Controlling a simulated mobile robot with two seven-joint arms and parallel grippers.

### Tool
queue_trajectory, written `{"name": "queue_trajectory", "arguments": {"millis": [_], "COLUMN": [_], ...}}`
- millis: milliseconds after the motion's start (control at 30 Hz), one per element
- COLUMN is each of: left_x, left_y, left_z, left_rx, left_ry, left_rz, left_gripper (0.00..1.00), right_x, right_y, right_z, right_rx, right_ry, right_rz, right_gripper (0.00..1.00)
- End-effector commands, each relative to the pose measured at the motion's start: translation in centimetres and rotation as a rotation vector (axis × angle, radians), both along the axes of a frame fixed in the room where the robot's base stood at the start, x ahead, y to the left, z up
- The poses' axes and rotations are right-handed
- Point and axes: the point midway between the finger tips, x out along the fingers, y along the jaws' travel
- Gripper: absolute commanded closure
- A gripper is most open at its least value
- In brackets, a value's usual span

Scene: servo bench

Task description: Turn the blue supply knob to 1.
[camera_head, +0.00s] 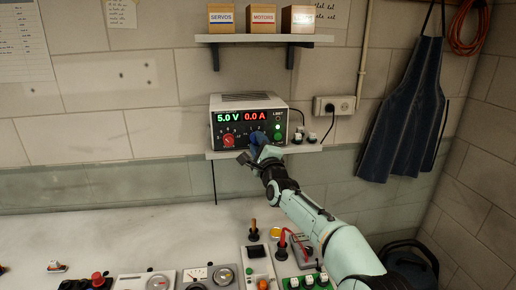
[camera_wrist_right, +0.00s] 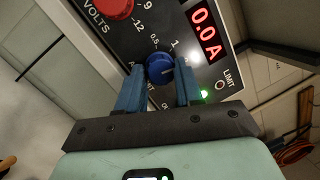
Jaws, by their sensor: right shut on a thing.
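The power supply (camera_head: 249,107) stands on a small wall shelf, its display showing 5.0 V and 0.0 A. Its blue knob (camera_wrist_right: 159,68) sits between the two blue fingers of my right gripper (camera_wrist_right: 158,76) in the right wrist view. The fingers are shut on the knob's sides. The printed 0.5 and 1 marks show just above the knob. A pale mark on the knob is too small for me to read its direction. In the head view my right gripper (camera_head: 259,144) covers most of the knob. My left gripper is out of view.
The red volts knob (camera_head: 228,140) is close to the left of my right gripper. A green light (camera_wrist_right: 204,94) is lit on the panel. Small pale items (camera_head: 298,136) sit on the shelf to the right. The bench below holds several devices.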

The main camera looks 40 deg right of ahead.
Motion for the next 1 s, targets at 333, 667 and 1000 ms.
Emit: {"name": "queue_trajectory", "arguments": {"millis": [333, 667, 1000], "left_x": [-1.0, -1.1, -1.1], "left_y": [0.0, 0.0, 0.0], "left_z": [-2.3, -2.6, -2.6], "left_rx": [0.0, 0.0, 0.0], "left_ry": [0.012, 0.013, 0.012], "left_rz": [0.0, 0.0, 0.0], "left_gripper": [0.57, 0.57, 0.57], "right_x": [-0.2, -0.2, -0.2], "right_y": [-0.2, -0.3, -0.2], "right_z": [0.1, 0.4, 0.5], "right_rx": [-0.261, -0.45, -0.536], "right_ry": [0.137, 0.243, 0.289], "right_rz": [-0.004, -0.002, -0.002], "right_gripper": [0.95, 0.95, 0.95]}}
